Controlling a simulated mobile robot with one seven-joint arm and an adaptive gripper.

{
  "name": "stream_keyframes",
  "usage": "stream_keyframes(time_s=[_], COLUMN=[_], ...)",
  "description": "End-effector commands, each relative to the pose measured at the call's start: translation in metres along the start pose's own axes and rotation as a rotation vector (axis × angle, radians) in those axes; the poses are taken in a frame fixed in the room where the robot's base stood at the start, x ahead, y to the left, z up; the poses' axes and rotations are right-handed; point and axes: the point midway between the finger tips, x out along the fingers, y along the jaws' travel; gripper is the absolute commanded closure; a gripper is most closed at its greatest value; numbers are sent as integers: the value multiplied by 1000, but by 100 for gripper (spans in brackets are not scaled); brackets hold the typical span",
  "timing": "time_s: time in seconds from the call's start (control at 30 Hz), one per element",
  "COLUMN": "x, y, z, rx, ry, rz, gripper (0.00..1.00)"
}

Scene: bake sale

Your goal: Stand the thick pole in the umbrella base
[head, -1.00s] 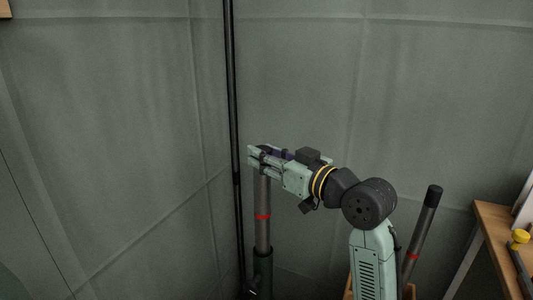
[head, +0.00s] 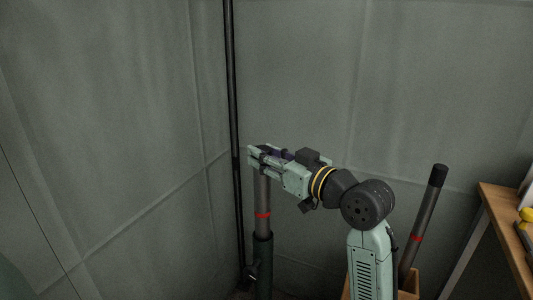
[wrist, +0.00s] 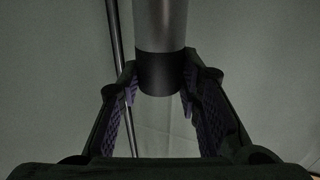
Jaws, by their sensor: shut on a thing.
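A grey pole (head: 262,192) with a red band stands upright in the head view. Its lower end is inside the dark green tube of the umbrella base (head: 263,262), so that end is hidden. The base's foot is below the picture. My gripper (head: 256,156) reaches in from the right and is shut on the pole near its top. In the wrist view the pole (wrist: 161,25) and its black end (wrist: 160,72) sit between the purple-padded fingers.
A tall thin black pole (head: 232,90) stands in the wall corner just left of the base. A second grey pole (head: 424,222) with a black cap leans in a wooden crate (head: 407,283). A wooden table (head: 503,222) is at the right. Walls are close behind.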

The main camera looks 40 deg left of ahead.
Motion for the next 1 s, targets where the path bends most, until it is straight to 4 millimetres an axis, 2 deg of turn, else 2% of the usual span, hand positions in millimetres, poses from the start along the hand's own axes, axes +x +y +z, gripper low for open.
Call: stream_keyframes(time_s=[0.6, 1.0], x=[0, 0], y=[0, 0], z=[31, 41], rx=[-1, -2], ry=[3, 3], rz=[0, 0], gripper=[100, 100])
